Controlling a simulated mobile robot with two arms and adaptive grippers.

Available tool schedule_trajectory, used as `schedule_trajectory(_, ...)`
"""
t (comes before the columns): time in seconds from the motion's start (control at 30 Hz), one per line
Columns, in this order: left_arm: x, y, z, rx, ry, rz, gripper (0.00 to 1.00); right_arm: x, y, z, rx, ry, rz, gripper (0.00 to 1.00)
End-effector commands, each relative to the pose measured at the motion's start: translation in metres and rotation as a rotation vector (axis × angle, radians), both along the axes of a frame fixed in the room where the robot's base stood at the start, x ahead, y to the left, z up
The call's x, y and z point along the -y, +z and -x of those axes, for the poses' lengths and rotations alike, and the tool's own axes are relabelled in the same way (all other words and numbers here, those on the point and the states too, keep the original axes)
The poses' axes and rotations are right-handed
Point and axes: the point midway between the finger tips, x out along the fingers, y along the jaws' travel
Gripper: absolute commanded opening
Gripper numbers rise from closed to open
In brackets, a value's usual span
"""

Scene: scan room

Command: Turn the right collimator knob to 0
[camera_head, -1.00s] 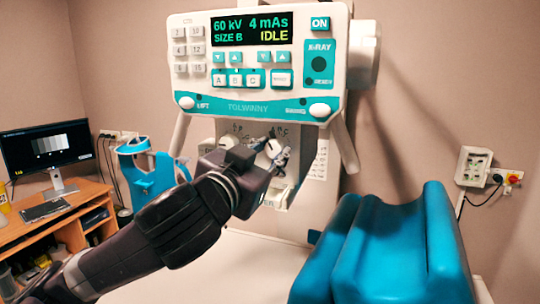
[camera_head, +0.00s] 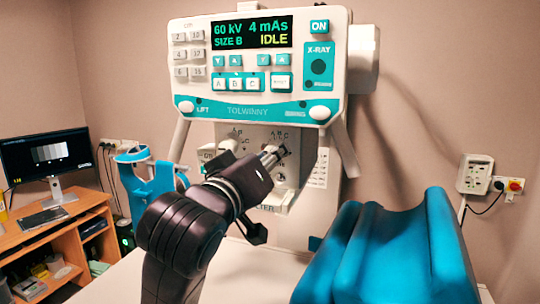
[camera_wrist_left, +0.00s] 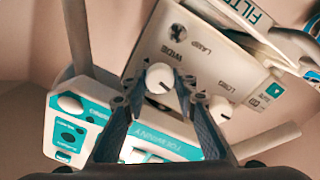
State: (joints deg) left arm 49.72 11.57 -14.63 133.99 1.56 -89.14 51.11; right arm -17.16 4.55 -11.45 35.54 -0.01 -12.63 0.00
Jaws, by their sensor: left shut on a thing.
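The right collimator knob (camera_wrist_left: 160,77) is a round white knob on the collimator's pale front panel (camera_wrist_left: 205,70), shown upside down in the left wrist view. My left gripper (camera_wrist_left: 157,82) has its dark fingers on either side of this knob and is shut on it. In the head view, my left gripper (camera_head: 273,154) reaches the panel below the console, and its fingers hide most of the right knob. The setting the knob points to cannot be read. The other, left knob (camera_wrist_left: 220,108) is free of the fingers; it also shows in the head view (camera_head: 228,145). My right gripper is not in view.
The X-ray console (camera_head: 256,85) hangs just above the gripper, its display reading 60 kV, 4 mAs, SIZE B, IDLE. Slanted handles flank the collimator. A blue cradle-shaped support (camera_head: 395,250) stands at the right. A desk with a monitor (camera_head: 50,152) is at the left.

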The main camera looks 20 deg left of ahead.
Motion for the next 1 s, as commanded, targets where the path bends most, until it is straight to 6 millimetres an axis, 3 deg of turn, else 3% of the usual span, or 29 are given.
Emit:
schedule_trajectory(0.4, -0.0002, 0.0006, 0.0001, -0.006, 0.001, 0.205, 0.02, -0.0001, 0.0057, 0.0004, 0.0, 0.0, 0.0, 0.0)
schedule_trajectory(0.97, -0.0005, 0.0008, 0.0001, -0.004, 0.001, 0.237, 0.02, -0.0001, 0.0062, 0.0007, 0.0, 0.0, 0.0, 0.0)
schedule_trajectory(1.0, -0.0005, 0.0009, 0.0001, -0.004, 0.001, 0.237, 0.27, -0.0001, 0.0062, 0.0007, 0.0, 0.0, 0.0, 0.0)
